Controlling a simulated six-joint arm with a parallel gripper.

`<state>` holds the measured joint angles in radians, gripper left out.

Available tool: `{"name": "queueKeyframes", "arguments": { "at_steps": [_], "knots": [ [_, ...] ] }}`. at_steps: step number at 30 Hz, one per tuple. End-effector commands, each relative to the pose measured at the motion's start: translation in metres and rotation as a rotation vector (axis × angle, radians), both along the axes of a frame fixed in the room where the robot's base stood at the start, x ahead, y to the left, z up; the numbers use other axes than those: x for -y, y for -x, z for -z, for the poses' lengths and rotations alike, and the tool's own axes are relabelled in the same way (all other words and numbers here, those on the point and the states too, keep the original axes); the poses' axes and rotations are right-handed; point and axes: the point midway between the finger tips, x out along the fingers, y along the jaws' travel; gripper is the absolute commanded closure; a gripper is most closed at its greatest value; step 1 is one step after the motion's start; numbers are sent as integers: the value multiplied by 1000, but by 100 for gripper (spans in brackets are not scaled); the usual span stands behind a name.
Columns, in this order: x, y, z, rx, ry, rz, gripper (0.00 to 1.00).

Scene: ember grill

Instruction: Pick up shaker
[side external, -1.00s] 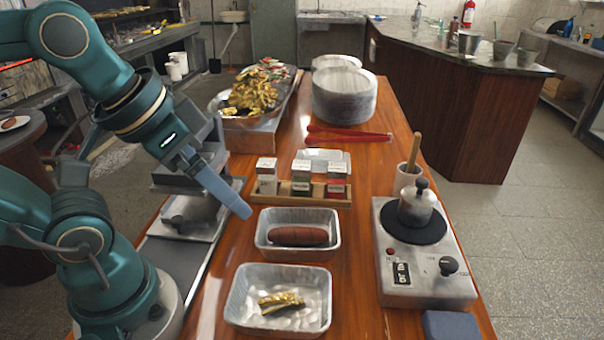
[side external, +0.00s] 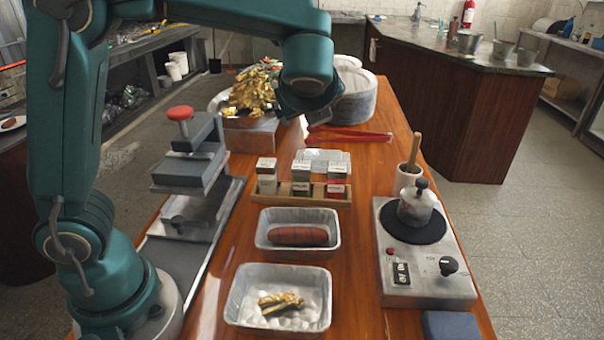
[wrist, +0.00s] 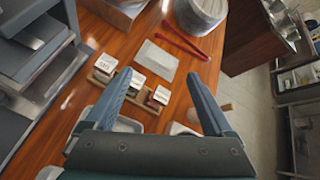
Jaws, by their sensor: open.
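Three shakers with white labelled lids stand upright in a wooden rack (side external: 300,200): a left shaker (side external: 267,177), a middle shaker (side external: 301,178) and a right one with red contents (side external: 336,180). In the wrist view they show as the left shaker (wrist: 104,64), the middle shaker (wrist: 135,82) and the right shaker (wrist: 158,97). My gripper (wrist: 159,78) is open and empty, with the middle and right shakers seen between its fingers, beyond and below them. In the side view my wrist hangs above and behind the rack, and the fingers are hidden.
Foil trays hold a sausage (side external: 298,236) and gold-coloured pieces (side external: 280,301) in front of the rack. A hotplate (side external: 425,262) with a small pot stands right. Red tongs (side external: 350,134) and stacked plates (side external: 357,100) lie behind. A press (side external: 190,165) stands left.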

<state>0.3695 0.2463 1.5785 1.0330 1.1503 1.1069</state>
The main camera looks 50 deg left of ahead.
Motion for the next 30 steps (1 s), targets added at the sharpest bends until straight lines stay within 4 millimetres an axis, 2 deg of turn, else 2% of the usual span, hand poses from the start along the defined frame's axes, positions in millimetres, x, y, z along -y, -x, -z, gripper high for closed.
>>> {"name": "queueKeyframes", "arguments": {
  "at_steps": [3, 9, 21, 25, 30],
  "knots": [
    [9, -23, 3, -64, -161, 119, 12],
    [27, -54, 6, -151, -404, 283, 12],
    [25, -53, 109, -160, -407, 284, 12],
    [25, -53, 133, -155, -405, 282, 12],
    [24, -54, 148, -150, -403, 279, 12]
  ]
}}
